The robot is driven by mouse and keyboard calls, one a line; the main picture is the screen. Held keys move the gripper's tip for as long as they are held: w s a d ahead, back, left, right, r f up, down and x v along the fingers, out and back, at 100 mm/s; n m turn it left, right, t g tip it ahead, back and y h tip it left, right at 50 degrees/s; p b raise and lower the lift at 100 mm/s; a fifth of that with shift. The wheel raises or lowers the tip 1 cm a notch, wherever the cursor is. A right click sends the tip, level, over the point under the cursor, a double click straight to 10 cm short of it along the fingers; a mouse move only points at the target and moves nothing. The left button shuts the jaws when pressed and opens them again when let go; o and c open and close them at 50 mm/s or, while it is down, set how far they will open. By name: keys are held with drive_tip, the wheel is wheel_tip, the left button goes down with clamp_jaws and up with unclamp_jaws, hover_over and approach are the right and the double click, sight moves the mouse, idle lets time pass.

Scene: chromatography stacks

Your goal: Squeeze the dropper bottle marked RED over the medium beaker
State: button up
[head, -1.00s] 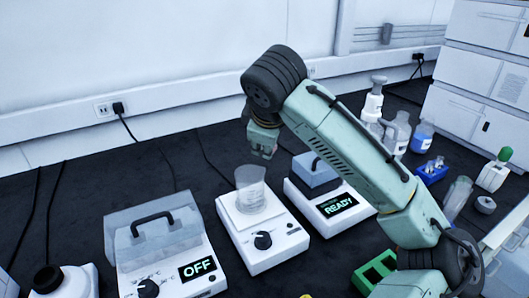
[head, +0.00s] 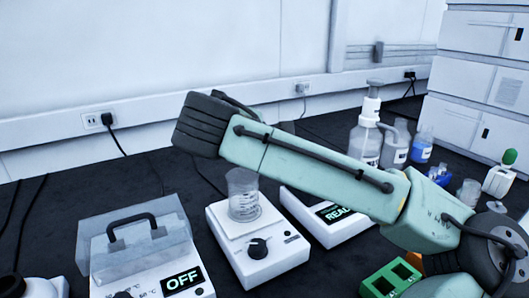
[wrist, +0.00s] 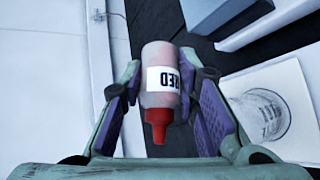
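The dropper bottle marked RED (wrist: 160,68) has a pinkish body, a white label and a red tip (wrist: 157,124). In the wrist view its tip points toward the bottom of the picture. My gripper (wrist: 160,85) has a finger on each side of the bottle and is shut on it. In the head view my arm hides the gripper and bottle. A clear glass beaker (head: 243,197) stands on a white stirrer plate (head: 258,245), just below my arm in that view. The beaker also shows to the right of the bottle in the wrist view (wrist: 262,116).
A device reading OFF (head: 140,245) with a clear cover stands left of the stirrer. A device reading READY (head: 325,215) stands to its right, partly behind my arm.

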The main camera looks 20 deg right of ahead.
drive_tip(key=shift+f+n+t+h+b, duration=0.2)
drive_tip(key=shift+n+t+h+b, duration=0.2)
drive_tip(key=shift+h+b, duration=0.55)
drive_tip(key=f+b, duration=0.1)
drive_tip(key=b, duration=0.3)
drive_tip(key=shift+f+n+t+h, duration=0.3)
drive_tip(key=shift+n+t+h, duration=0.05)
drive_tip(key=shift+n+t, duration=0.05)
drive_tip(key=shift+a+b, duration=0.1)
drive_tip(key=shift+b, duration=0.3)
drive_tip(key=shift+r+h, duration=0.4)
drive_tip(key=shift+n+t, duration=0.3)
drive_tip(key=shift+b, duration=0.6)
drive_tip(key=shift+s+a+r+n+t+h, duration=0.1)
drive_tip(key=shift+r+n+t+h, duration=0.2)
drive_tip(key=shift+t+h, duration=0.15)
drive_tip(key=shift+b, duration=0.35)
clamp_jaws()
